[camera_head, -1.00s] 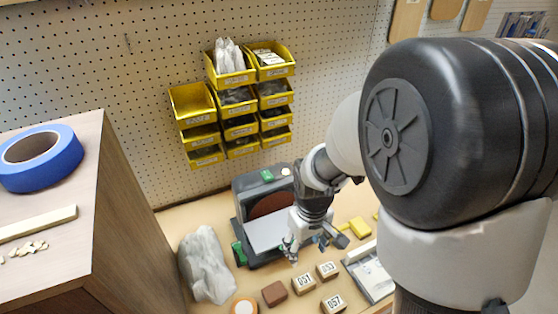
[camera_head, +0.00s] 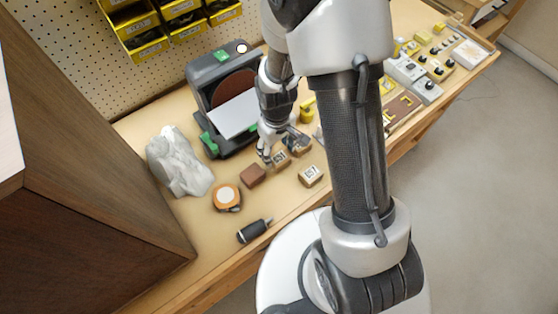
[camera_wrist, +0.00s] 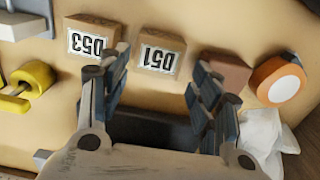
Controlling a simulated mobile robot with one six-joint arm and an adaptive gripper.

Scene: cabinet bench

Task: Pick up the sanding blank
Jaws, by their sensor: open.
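Several small wooden blocks with number labels lie on the bench; which one is the sanding blank, the labels do not say. The block marked D51 (camera_wrist: 158,57) lies just beyond and between my fingertips in the wrist view, and it shows beneath my gripper in the head view (camera_head: 281,160). The block marked D53 (camera_wrist: 95,38) lies to its left, beside my left finger. In the head view my gripper (camera_head: 284,147) hides part of the blocks.
A plain reddish-brown block (camera_head: 252,175) and an orange tape measure (camera_head: 227,197) lie left of the labelled blocks. A disc sander (camera_head: 224,98) stands behind. A crumpled whitish lump (camera_head: 180,163) and a dark cylindrical tool (camera_head: 254,230) are also on the bench.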

